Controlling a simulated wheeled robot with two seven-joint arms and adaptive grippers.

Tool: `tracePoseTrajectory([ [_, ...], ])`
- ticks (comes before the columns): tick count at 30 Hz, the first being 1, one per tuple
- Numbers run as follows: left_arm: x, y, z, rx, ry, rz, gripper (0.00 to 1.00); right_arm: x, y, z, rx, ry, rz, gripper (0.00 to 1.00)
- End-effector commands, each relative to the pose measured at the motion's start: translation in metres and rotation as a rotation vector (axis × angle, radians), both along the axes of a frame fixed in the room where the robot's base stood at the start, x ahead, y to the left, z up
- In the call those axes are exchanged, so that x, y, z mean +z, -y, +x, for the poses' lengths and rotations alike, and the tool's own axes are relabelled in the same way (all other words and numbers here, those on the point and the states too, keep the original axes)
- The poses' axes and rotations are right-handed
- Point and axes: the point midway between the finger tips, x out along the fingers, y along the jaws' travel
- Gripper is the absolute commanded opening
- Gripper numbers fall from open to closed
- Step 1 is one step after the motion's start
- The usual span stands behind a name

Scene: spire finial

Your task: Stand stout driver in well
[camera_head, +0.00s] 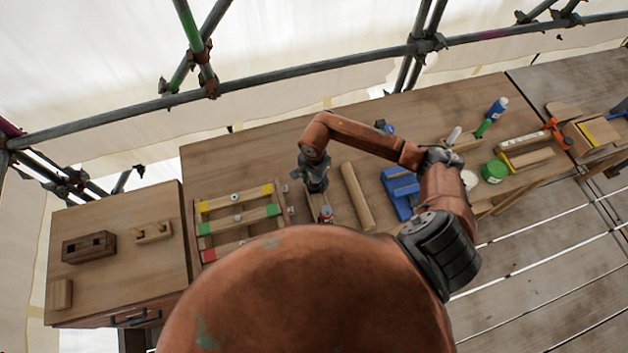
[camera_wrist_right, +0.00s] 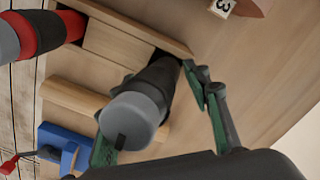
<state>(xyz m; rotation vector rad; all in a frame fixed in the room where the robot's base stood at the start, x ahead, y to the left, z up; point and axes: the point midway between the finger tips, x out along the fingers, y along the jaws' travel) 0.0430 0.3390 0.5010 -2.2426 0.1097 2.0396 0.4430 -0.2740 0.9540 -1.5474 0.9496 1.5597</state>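The stout driver (camera_wrist_right: 138,118), with a grey cap and black handle, shows end-on in the right wrist view. Its far end goes down beside the wall of a wooden holder (camera_wrist_right: 120,42); the bottom of the well is hidden. My right gripper (camera_wrist_right: 158,118) has its green-padded fingers spread on either side of the driver. A small gap shows at the right finger; contact at the left finger is hidden by the cap. In the head view my right gripper (camera_head: 317,185) points down over the holder (camera_head: 312,205) on the bench. My left gripper is not in view.
A red and black driver (camera_wrist_right: 55,32) stands in the same holder. A wooden bar (camera_head: 357,196) and a blue tray (camera_head: 400,195) lie to the right. A frame with coloured strips (camera_head: 238,218) lies to the left.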

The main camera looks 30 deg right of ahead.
Motion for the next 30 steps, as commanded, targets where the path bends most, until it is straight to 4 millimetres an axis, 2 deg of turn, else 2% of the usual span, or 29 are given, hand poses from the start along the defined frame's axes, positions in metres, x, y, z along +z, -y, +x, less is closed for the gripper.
tracePoseTrajectory([
  [11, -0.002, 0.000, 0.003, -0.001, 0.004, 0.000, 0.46, 0.011, -0.001, 0.004, 0.002, 0.009, 0.002, 0.45],
  [14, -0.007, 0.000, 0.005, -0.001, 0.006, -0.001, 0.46, 0.024, 0.000, 0.004, 0.003, 0.011, 0.000, 0.45],
  [24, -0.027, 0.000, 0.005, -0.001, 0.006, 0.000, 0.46, 0.093, -0.001, 0.004, 0.002, 0.012, 0.002, 0.45],
  [30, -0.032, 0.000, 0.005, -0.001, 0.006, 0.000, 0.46, 0.118, -0.001, 0.004, 0.001, 0.009, 0.004, 0.45],
])
